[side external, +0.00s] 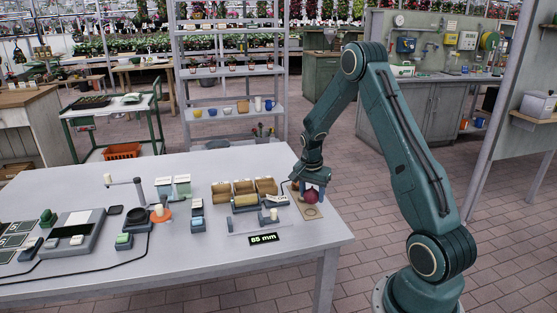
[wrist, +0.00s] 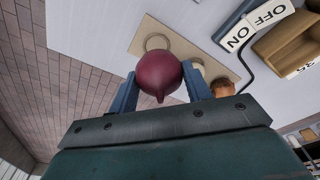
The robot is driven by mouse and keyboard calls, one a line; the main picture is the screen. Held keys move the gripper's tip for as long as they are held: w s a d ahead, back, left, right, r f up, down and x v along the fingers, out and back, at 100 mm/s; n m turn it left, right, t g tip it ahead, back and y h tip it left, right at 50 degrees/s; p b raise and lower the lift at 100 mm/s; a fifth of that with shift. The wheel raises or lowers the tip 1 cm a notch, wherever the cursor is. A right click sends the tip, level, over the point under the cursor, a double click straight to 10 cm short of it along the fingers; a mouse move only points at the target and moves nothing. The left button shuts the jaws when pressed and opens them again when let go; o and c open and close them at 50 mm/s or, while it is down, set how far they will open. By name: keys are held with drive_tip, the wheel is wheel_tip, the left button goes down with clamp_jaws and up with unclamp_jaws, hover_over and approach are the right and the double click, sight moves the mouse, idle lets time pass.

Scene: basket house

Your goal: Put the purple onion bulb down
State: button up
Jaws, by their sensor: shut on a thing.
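The purple onion bulb (side external: 312,196) is at the right end of the table, between the fingers of my gripper (side external: 313,190). In the wrist view the round, dark red-purple bulb (wrist: 159,76) sits between the two blue fingers (wrist: 158,92), its pointed tip toward the gripper body. My gripper is shut on it. A tan board (wrist: 150,32) with a ring mark lies beneath, and it also shows in the side view (side external: 311,212). Whether the bulb touches the board I cannot tell.
A brown bulb (wrist: 222,88) and a pale round thing (wrist: 197,66) are beside the right finger. An ON/OFF switch plate (wrist: 254,22) with a cable and wooden bins (side external: 266,187) are nearby. The table's right edge is close.

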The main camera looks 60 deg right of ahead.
sight(311, 202)
drive_tip(key=shift+f, duration=1.85)
drive_tip(key=shift+f, duration=0.1)
drive_tip(key=o, duration=1)
drive_tip(key=r, duration=0.3)
drive_tip(key=a+r, duration=0.1)
drive_tip(key=r, duration=0.7)
drive_tip(key=shift+a+r, duration=0.25)
drive_tip(key=shift+a, duration=0.1)
drive_tip(key=shift+r, duration=0.3)
drive_tip(key=shift+a, duration=0.1)
